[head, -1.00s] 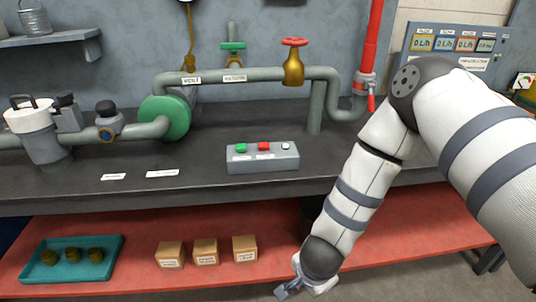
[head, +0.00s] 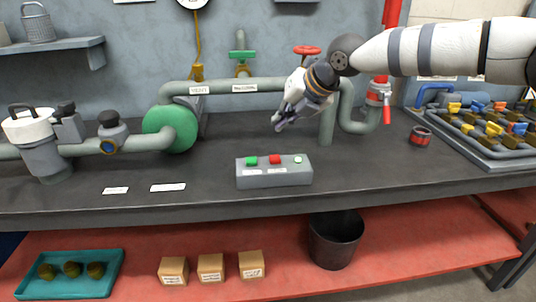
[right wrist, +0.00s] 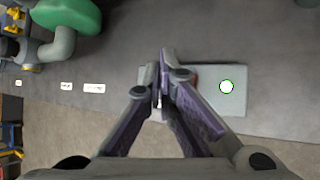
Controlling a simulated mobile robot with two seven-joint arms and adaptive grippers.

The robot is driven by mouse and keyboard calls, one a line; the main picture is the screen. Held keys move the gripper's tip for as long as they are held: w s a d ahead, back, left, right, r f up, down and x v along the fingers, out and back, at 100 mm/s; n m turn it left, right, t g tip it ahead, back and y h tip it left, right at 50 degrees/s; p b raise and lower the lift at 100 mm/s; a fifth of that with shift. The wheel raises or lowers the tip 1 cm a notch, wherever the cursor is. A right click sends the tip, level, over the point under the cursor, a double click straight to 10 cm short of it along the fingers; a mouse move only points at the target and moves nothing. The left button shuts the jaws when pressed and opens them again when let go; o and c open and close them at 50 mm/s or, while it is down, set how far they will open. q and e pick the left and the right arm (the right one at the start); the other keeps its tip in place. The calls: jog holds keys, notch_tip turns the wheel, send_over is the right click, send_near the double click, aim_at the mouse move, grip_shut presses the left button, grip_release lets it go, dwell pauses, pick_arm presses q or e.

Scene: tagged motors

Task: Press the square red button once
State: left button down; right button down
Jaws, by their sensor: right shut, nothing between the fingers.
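The square red button (head: 275,159) sits in the middle of the top of a grey button box (head: 274,178) on the dark bench. In the right wrist view, the shut fingers (right wrist: 163,92) cover most of the red and green buttons, and the white button (right wrist: 227,86) shows clear. My left gripper is not in view.
Green pipes with a green flange (head: 170,130) run behind the box. A red valve wheel (head: 307,50) is near my right arm. Bench in front of the box is clear.

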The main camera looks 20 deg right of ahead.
aim_at(278, 156)
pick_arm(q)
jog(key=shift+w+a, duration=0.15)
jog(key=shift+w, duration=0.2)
pick_arm(e)
jog(key=shift+w+r+m+t, duration=0.15)
jog(key=shift+w+r+m, duration=0.15)
jog(key=shift+r, duration=0.25)
jog(key=shift+w+r+m+t, duration=0.2)
jog(key=shift+w+r, duration=0.1)
jog(key=shift+r, duration=0.25)
jog(key=shift+f, duration=0.1)
